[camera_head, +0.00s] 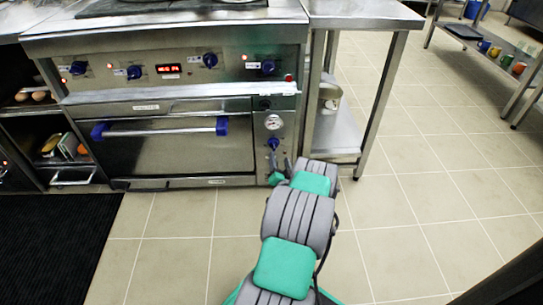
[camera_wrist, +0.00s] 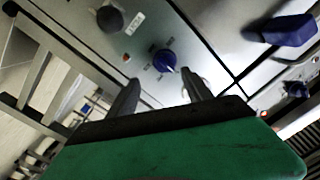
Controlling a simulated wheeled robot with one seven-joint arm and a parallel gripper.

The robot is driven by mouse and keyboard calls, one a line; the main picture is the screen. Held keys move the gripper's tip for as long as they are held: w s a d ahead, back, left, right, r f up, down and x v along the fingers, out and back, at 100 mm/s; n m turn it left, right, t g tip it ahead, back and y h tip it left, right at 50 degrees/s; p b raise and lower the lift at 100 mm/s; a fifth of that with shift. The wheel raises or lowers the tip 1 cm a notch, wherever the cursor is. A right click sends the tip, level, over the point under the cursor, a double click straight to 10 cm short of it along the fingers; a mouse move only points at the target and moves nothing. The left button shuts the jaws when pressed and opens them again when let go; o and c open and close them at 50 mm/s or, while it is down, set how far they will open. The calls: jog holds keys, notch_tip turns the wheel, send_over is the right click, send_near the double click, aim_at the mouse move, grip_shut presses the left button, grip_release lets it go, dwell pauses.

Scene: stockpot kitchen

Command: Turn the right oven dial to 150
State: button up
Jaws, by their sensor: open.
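The lower blue dial (camera_head: 273,143) is on the oven's right side panel, below a round white gauge (camera_head: 273,122). In the wrist view a blue dial (camera_wrist: 164,60) sits just beyond and between my fingertips, with small markings around it too small to read. My gripper (camera_wrist: 160,78) is open, its two dark fingers apart and pointing at the panel; no contact with the dial shows. In the head view my gripper (camera_head: 279,167) is just below the lower dial, partly hidden by my arm. Another blue dial (camera_head: 268,67) is at the right end of the upper control panel.
A blue-ended oven door handle (camera_head: 165,131) lies left of the dial; its blue end shows in the wrist view (camera_wrist: 285,30). A steel table (camera_head: 362,14) with a lower shelf and pot (camera_head: 329,97) stands close on the right. The tiled floor (camera_head: 430,190) is clear.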

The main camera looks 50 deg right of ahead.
aim_at(275, 148)
jog(key=shift+y, duration=0.3)
jog(key=x, duration=0.2)
jog(key=b+x, duration=0.1)
jog(key=x, duration=0.1)
jog(key=a+x, duration=0.1)
jog(key=x, duration=0.1)
jog(key=shift+w+d+r, duration=0.15)
jog(key=shift+w+d, duration=0.05)
jog(key=shift+w, duration=0.35)
jog(key=shift+w+d+r, duration=0.1)
jog(key=shift+w+d, duration=0.2)
jog(key=shift+d, duration=0.05)
grip_shut()
